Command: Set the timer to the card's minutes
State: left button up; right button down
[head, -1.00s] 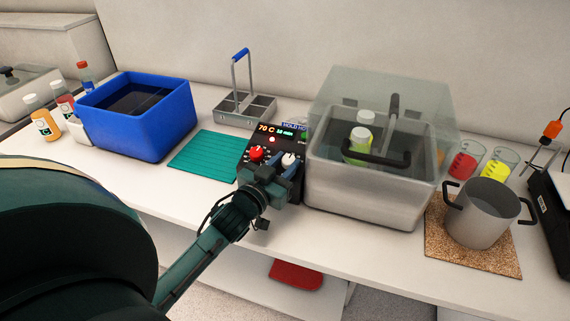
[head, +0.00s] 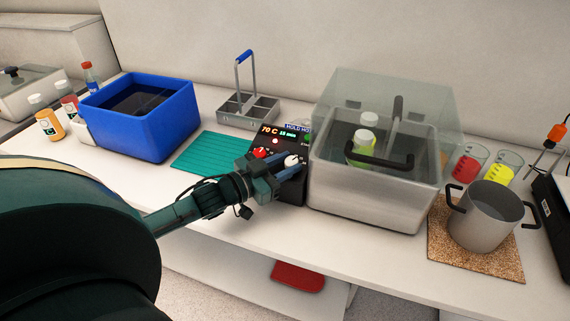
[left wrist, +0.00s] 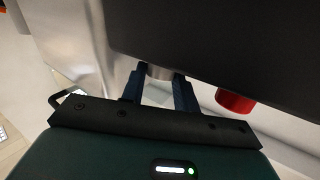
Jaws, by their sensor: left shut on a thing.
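The black control box (head: 293,189) stands between the green mat and the steel bath. Its display (head: 279,132) shows a red-orange 70 C and a green minutes figure that looks like 15. A red knob (head: 260,153) is on the left of its face and a white knob (head: 291,160) on the right. My left gripper (head: 286,166) is shut on the white knob; in the left wrist view the fingers hold the pale knob (left wrist: 160,73), with the red knob (left wrist: 234,101) beside them. A blue card (head: 298,128) reading HOLD stands behind the box, its number unclear. My right gripper is out of view.
A blue tub (head: 150,135), green mat (head: 205,154) and grey caddy (head: 243,119) are left and behind. A pot (head: 485,222) stands on a cork mat.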

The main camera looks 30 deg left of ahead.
pick_arm(q)
jog(key=o, duration=1)
jog(key=shift+c, duration=0.2)
jog(key=v, duration=1.3)
jog(key=shift+b, duration=0.4)
jog(key=shift+s, duration=0.15)
